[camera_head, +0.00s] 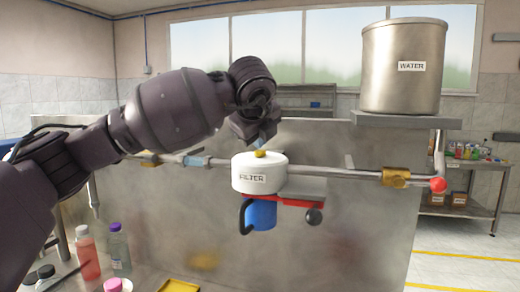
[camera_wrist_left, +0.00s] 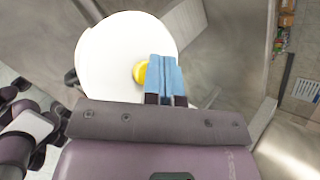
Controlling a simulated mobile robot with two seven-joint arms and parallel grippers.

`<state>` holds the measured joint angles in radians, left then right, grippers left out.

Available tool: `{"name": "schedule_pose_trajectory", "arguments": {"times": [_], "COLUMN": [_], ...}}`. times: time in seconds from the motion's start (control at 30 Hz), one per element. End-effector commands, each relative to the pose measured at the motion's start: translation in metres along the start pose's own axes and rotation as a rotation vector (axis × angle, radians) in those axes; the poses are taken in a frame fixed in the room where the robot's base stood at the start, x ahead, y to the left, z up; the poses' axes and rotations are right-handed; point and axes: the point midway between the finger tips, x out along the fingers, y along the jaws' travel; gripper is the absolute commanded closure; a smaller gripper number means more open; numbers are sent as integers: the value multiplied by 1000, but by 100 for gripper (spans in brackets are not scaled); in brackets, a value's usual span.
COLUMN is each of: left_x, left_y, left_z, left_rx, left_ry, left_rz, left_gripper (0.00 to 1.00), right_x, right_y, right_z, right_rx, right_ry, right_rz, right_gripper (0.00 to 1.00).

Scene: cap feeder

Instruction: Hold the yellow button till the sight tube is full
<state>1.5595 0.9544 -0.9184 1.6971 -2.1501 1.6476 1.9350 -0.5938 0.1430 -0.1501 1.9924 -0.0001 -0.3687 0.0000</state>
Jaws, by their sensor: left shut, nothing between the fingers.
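The yellow button (camera_head: 260,153) sits on top of the white round filter housing (camera_head: 258,177), which is labelled FILTER. My left gripper (camera_head: 265,138) is shut and empty, with its blue fingertips pointing down just above the button. In the left wrist view the fingertips (camera_wrist_left: 165,75) partly cover the right side of the button (camera_wrist_left: 140,72); I cannot tell whether they touch it. A blue cup-like part (camera_head: 262,215) with a dark handle is under the filter housing. My right gripper is not in view.
A large metal WATER tank (camera_head: 402,70) stands on a bracket at the right. A pipe with a brass fitting (camera_head: 396,177) and a red knob (camera_head: 438,185) runs across the grey panel. A red lever (camera_head: 295,200) is below the filter. Bottles (camera_head: 88,252) stand at lower left.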

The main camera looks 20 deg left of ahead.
Motion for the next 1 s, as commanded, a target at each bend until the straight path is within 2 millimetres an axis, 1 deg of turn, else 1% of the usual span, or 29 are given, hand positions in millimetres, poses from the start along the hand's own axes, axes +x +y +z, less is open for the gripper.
{"name": "schedule_pose_trajectory", "arguments": {"times": [0.37,0.67,0.83,1.0], "left_x": [-12,-12,-15,-24], "left_y": [-9,-9,-11,-18], "left_z": [9,9,11,17], "left_rx": [-1,0,0,-1], "left_ry": [-1,0,-1,-1], "left_rz": [-1,0,-1,-3], "left_gripper": [100,100,100,100], "right_x": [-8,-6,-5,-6], "right_y": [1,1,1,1], "right_z": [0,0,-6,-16], "right_rx": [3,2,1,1], "right_ry": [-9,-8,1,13], "right_rz": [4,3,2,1], "right_gripper": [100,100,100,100]}}
